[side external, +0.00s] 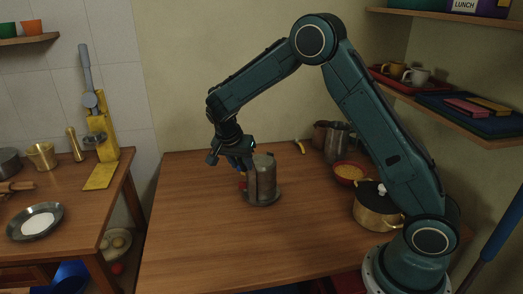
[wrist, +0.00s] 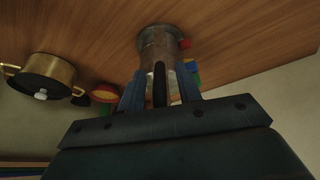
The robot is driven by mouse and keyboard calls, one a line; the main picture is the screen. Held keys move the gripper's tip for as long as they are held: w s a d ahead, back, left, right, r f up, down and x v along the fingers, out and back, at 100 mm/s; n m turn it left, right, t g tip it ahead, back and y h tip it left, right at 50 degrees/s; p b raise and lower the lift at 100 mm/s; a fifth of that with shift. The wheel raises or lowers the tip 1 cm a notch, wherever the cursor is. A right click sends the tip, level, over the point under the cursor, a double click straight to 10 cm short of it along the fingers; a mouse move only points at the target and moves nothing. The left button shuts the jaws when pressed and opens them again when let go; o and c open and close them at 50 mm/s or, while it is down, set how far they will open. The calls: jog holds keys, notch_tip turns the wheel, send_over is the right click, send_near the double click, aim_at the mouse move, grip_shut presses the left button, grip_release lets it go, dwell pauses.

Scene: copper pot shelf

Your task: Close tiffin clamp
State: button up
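The tiffin (side external: 265,177) is a grey metal cylinder standing upright on a round metal plate (side external: 268,203) on the wooden table. It also shows in the wrist view (wrist: 158,47), beyond my fingers. A dark upright bar (wrist: 160,85), seemingly part of the clamp, shows between the fingers. A small red piece (wrist: 185,44) sits at the tiffin's side. My gripper (side external: 243,168) is at the tiffin's upper left side. In the wrist view its blue fingers (wrist: 160,92) are apart, with gaps beside the bar. Whether they touch the tiffin cannot be told.
A brass pot (side external: 378,210) with a dark lid, a red bowl (side external: 348,172) of yellow food and metal vessels (side external: 337,143) stand to the right. A yellow curved item (side external: 300,147) lies behind. The table's left and front are clear. Shelves (side external: 460,110) overhang the right side.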

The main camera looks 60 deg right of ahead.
jog(key=shift+c, duration=0.4)
grip_shut()
jog(key=shift+d+r, duration=0.1)
jog(key=shift+d, duration=0.05)
jog(key=shift+w+d+r+y, duration=0.1)
jog(key=shift+d+r+y, duration=0.25)
jog(key=shift+y, duration=0.35)
jog(key=shift+s+d+r+y, duration=0.1)
jog(key=shift+d+r+y, duration=0.1)
jog(key=shift+d+y, duration=0.4)
jog(key=shift+w+d+r+y, duration=0.1)
jog(key=shift+d+r+y, duration=0.2)
jog(key=shift+y, duration=0.5)
jog(key=shift+w+d+r+g+y, duration=0.1)
jog(key=shift+d+r+g+y, duration=0.1)
jog(key=shift+d+y, duration=0.75)
jog(key=shift+w+d+r+g+y, duration=0.15)
jog(key=shift+d+y, duration=0.45)
jog(key=shift+y, duration=0.65)
jog(key=shift+d+r, duration=0.1)
jog(key=shift+d, duration=0.05)
jog(key=shift+o, duration=0.4)
grip_release()
jog(key=shift+s, duration=0.1)
